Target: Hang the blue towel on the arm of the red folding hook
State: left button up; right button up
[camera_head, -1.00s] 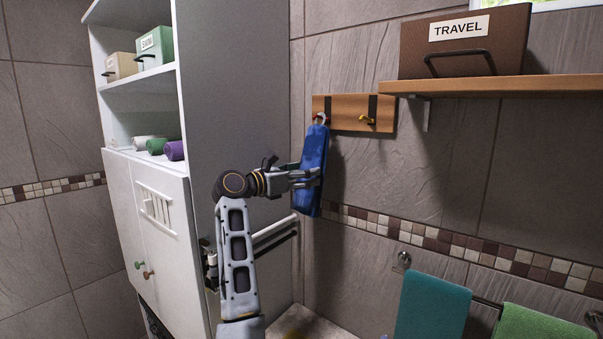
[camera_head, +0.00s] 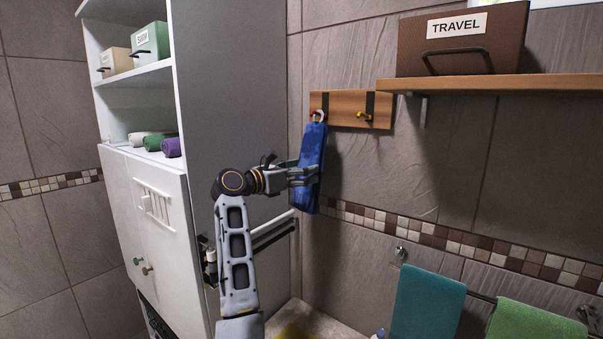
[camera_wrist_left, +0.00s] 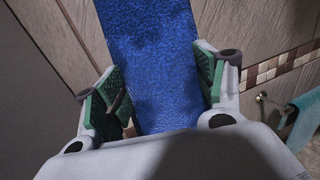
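The blue towel (camera_head: 313,143) hangs upright, folded long and narrow, below the red folding hook (camera_head: 316,115) at the left of the wooden rack. A pale loop at its top appears to be around the hook's arm; the exact contact is too small to tell. My left gripper (camera_head: 304,175) is at the towel's middle, with its fingers on either side. In the left wrist view, the green finger pads stand wide apart with the towel (camera_wrist_left: 155,60) between them, and the gripper looks open. My right gripper is not in view.
A yellow hook (camera_head: 364,116) sits right of the red one on the wooden rack (camera_head: 342,108). A shelf (camera_head: 500,84) with a TRAVEL box (camera_head: 465,38) is at upper right. A white cabinet (camera_head: 230,100) stands left. Teal (camera_head: 430,303) and green (camera_head: 540,320) towels hang below.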

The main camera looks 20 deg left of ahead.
pick_arm(q)
jog(key=o, duration=0.5)
jog(key=shift+s, duration=0.1)
jog(key=v, duration=1.2)
dwell(0.7)
